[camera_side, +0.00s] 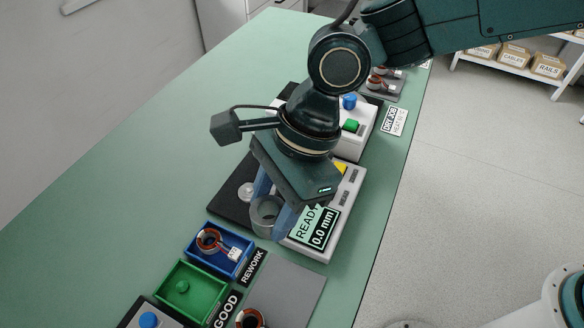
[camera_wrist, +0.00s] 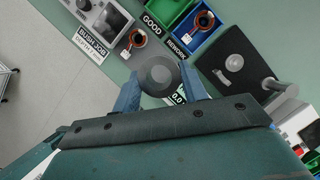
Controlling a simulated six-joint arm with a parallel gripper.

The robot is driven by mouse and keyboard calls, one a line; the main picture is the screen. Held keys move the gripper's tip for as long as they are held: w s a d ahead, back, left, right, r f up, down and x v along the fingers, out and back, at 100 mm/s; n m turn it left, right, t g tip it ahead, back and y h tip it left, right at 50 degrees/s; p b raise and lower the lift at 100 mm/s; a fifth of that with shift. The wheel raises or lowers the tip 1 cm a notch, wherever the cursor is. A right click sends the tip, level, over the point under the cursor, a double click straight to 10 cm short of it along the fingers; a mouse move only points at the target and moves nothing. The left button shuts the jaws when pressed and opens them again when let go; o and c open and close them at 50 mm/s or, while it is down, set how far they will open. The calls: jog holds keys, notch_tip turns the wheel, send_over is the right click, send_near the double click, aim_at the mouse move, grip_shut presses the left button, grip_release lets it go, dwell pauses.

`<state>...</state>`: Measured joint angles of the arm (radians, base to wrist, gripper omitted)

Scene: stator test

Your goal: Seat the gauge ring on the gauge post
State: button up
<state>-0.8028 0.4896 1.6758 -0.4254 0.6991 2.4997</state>
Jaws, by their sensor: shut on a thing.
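The gauge ring (camera_side: 265,215) is a thick grey ring held between the blue fingers of my gripper (camera_side: 270,207). In the wrist view the ring (camera_wrist: 158,74) sits between the two fingertips (camera_wrist: 161,86), one finger on each side. The gauge post (camera_side: 246,191) is a pale round metal piece on a dark plate; in the wrist view the post (camera_wrist: 234,63) lies to the right of the ring, apart from it. The ring is in front of the plate's near edge in the side view. The gauge display (camera_side: 317,229) reads READY 0.0 mm.
A blue REWORK bin (camera_side: 217,264) holds a wound stator with a white connector. A green GOOD bin (camera_side: 190,291) is beside it. A grey mat (camera_side: 285,290) lies in front of the gauge. A white box with blue and green buttons (camera_side: 352,125) stands behind. The green bench's left side is clear.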

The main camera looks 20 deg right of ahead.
jog(key=w+a+f, duration=0.2)
jog(key=w+f, duration=0.2)
jog(key=w, duration=0.6)
send_over(246, 187)
jog(key=d, duration=0.1)
notch_tip(246, 187, down, 5)
jog(key=shift+w, duration=0.2)
jog(key=shift+f, duration=0.15)
jog(key=shift+f, duration=2.15)
jog(key=shift+f, duration=1.6)
jog(key=o, duration=1.3)
jog(key=shift+f, duration=0.1)
jog(key=shift+d, duration=0.1)
